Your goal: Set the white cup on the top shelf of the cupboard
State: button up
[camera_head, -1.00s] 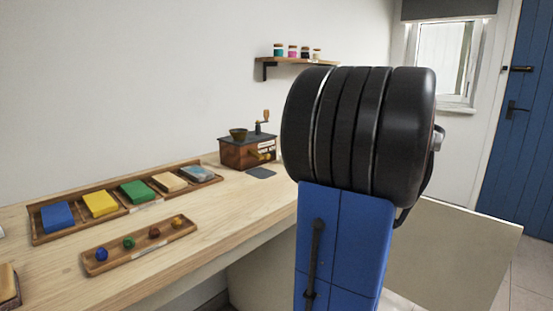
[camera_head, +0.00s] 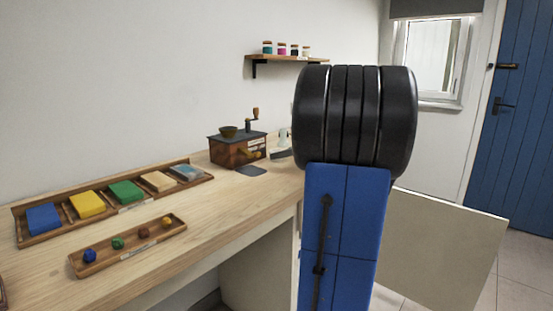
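No white cup shows in the head view. A pale panel (camera_head: 440,250) stands low at the right behind my arm; it may be an open cupboard door, but I cannot tell. No cupboard shelf can be made out. My own black and blue arm fills the middle right of the view and hides what is behind it. My gripper is not visible.
A wooden counter (camera_head: 225,208) runs along the left wall. It bears a tray (camera_head: 28,238) of coloured blocks, a smaller tray (camera_head: 82,268) of small pieces and a wooden grinder (camera_head: 228,153). A wall shelf (camera_head: 287,59) holds jars. A blue door (camera_head: 520,130) is at right.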

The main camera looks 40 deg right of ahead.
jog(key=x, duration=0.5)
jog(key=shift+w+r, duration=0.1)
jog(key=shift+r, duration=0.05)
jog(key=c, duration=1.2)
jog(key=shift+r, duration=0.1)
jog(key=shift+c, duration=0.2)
